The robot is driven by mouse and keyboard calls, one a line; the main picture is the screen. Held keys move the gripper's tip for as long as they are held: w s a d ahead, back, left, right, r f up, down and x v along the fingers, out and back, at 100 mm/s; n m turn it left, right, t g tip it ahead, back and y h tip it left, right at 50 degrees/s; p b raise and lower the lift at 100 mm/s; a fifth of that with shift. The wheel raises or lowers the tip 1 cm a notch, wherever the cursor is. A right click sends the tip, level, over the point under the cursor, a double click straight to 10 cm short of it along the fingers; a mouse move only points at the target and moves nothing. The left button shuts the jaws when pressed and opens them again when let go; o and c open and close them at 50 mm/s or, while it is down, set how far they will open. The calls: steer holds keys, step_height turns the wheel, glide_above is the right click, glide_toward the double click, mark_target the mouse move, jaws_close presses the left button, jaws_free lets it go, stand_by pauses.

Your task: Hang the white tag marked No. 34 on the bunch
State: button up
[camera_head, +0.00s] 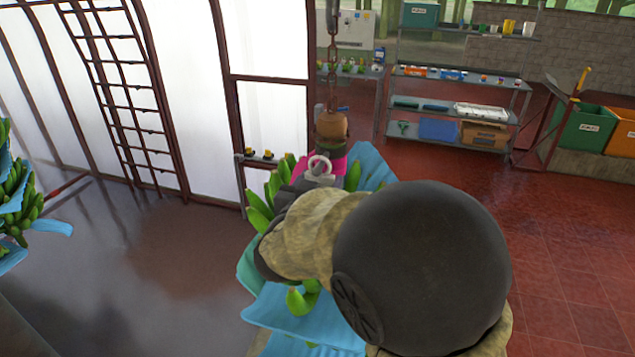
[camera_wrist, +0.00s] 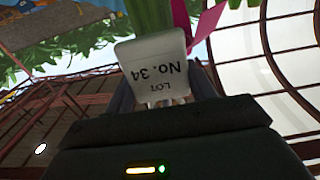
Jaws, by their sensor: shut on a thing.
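The white tag (camera_wrist: 155,68), printed "LOT No. 34" and upside down in the wrist view, sits between the fingers of my gripper (camera_wrist: 163,92), which is shut on it. Just beyond the tag are a green stem (camera_wrist: 148,16) and a pink strip (camera_wrist: 183,20). In the head view the bunch of green bananas (camera_head: 259,207) hangs on a chain, with blue sheets between its hands.
A chain (camera_head: 332,60) with a brown block (camera_head: 331,124) holds the bunch from above. Another bunch (camera_head: 18,200) hangs at the far left. A shelf rack (camera_head: 455,85), a green bin (camera_head: 585,130) and an orange bin (camera_head: 621,135) stand behind. The red floor at right is clear.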

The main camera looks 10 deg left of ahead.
steer(key=shift+w, duration=0.5)
stand_by(0.3)
steer(key=shift+w+f, duration=0.1)
steer(key=shift+f, duration=0.25)
stand_by(0.5)
steer(key=o, duration=1.2)
steer(key=shift+b, duration=0.3)
steer(key=s+a+b, duration=0.1)
steer(key=s+b, duration=0.5)
steer(key=s, duration=1.1)
steer(key=shift+s+a+b, duration=0.15)
steer(key=shift+s+b, duration=0.05)
steer(key=shift+b, duration=0.15)
